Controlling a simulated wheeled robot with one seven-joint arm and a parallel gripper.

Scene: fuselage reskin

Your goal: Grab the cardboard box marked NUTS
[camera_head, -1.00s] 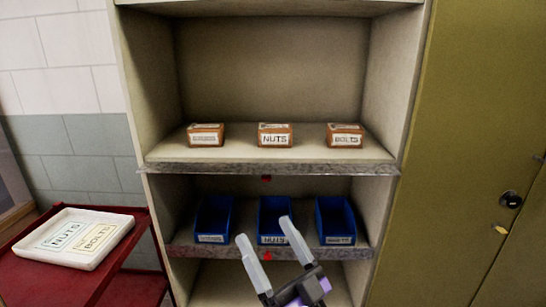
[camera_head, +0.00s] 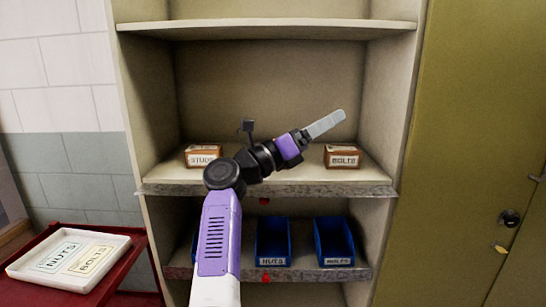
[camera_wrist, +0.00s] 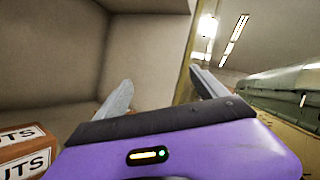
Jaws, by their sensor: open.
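The cardboard box marked NUTS is hidden behind my arm in the head view. In the wrist view a brown box (camera_wrist: 28,150) with white labels ending in "UTS" shows at the lower left edge, partly cut off. It lies beside my gripper, outside the fingers. My gripper (camera_head: 326,123) is open and empty, in front of the upper shelf, pointing right and slightly up. Its two fingers also show spread in the wrist view (camera_wrist: 160,82), with nothing between them.
A STUDS box (camera_head: 203,157) and a BOLTS box (camera_head: 342,157) sit on the upper shelf (camera_head: 300,189). Blue bins (camera_head: 273,242) stand on the shelf below. A white tray (camera_head: 110,262) with NUTS and BOLTS labels lies on a red cart at left. A shelf board (camera_head: 270,28) spans above.

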